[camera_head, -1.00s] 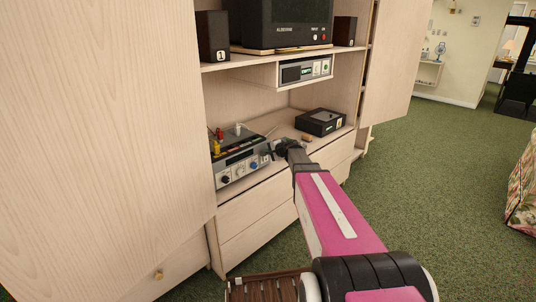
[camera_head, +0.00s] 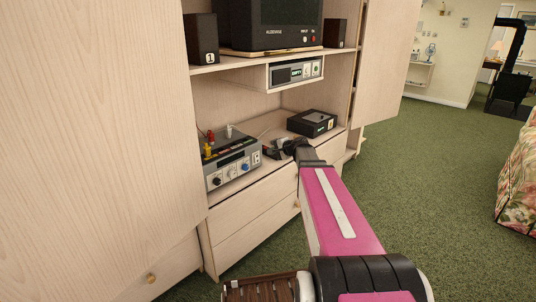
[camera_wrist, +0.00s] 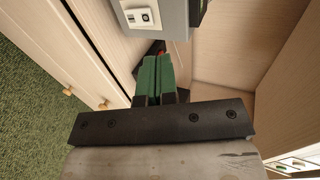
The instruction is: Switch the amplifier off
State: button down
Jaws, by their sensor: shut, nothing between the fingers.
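The amplifier appears to be the grey box with several knobs (camera_head: 231,170) on the cabinet's lower surface, left of my gripper in the head view. A white plate with a small dark switch (camera_head: 256,158) sits at the right end of its front. In the wrist view the grey box (camera_wrist: 172,14) is cut off at the top, with the white switch plate (camera_wrist: 140,16) facing out. My gripper (camera_head: 271,152) is just right of the box in the head view. Its green fingers (camera_wrist: 157,62) are together and empty, just below the box in the wrist view. Contact cannot be told.
A black box (camera_head: 312,123) lies right of my gripper on the same surface. A silver unit (camera_head: 296,72) hangs under the upper shelf, below a television (camera_head: 285,25) between two speakers. A tall cabinet door (camera_head: 95,130) stands at left.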

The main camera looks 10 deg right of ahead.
jog(key=shift+v, duration=1.1)
jog(key=shift+w+r, duration=0.1)
jog(key=shift+r, duration=0.1)
jog(key=s+a+f+n+g+h, duration=0.1)
jog(key=s+f+n+g+h, duration=0.1)
jog(key=s+f, duration=0.4)
jog(key=s+a+f+n+g+h, duration=0.2)
jog(key=s+f+n+g, duration=0.3)
jog(key=s, duration=0.8)
jog(key=s+a+f+n+g+h, duration=0.1)
jog(key=s+f+n+g+h, duration=0.2)
jog(key=s+f, duration=0.3)
jog(key=s, duration=0.3)
jog(key=shift+s+a+f+n+g+h, duration=0.3)
jog(key=shift+s+a+f+n, duration=0.05)
jog(key=shift+n, duration=0.05)
